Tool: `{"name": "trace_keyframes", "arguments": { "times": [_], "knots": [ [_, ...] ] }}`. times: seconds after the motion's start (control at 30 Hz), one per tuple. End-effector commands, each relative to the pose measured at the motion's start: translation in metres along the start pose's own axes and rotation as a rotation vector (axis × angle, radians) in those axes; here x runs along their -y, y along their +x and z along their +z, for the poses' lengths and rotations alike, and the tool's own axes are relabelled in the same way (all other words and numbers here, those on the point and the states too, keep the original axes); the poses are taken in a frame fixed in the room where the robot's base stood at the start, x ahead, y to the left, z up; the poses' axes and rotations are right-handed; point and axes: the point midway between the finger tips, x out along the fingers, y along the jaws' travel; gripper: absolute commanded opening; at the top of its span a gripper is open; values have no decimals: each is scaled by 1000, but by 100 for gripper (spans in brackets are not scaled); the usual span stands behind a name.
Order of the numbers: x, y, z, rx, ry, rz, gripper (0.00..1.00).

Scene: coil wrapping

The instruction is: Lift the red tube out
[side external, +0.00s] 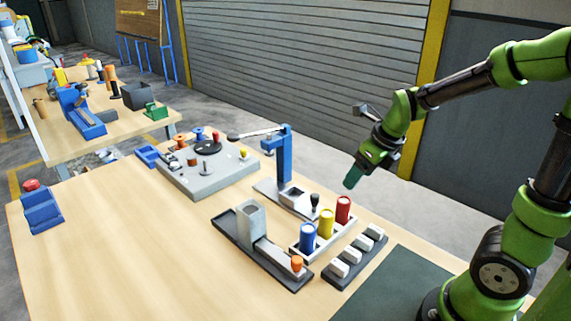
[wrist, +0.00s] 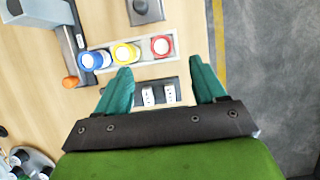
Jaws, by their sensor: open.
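The red tube (side external: 343,210) stands upright at the far right end of a light tray (side external: 296,247), in a row with a yellow tube (side external: 326,223) and a blue tube (side external: 307,236). In the wrist view the red tube (wrist: 162,46) shows from above as a red ring with a pale centre, at the right end of the tray. My gripper (side external: 352,182) is above and behind the row in the side view. In the wrist view my gripper (wrist: 161,80) has its two teal fingers spread wide, with nothing between them. The red tube lies ahead of the fingers.
A dark rack with several white blocks (side external: 338,268) lies beside the tray. A blue upright post (side external: 284,155) on a grey base stands behind the tubes. A dark fixture with an orange-topped peg (side external: 297,262) lies in front. The table's left front is clear.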

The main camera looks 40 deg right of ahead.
Motion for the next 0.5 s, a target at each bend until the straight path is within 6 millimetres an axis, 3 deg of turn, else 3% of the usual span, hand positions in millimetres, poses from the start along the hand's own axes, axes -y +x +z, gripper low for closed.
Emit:
{"name": "trace_keyframes", "arguments": {
  "times": [0.1, 0.3, 0.5],
  "knots": [
    [0, 28, -2, -9, 0, 0, 70],
    [1, 63, -2, -6, 1, -1, 70],
    [0, 81, -1, -1, -2, -1, 70]
  ]
}}
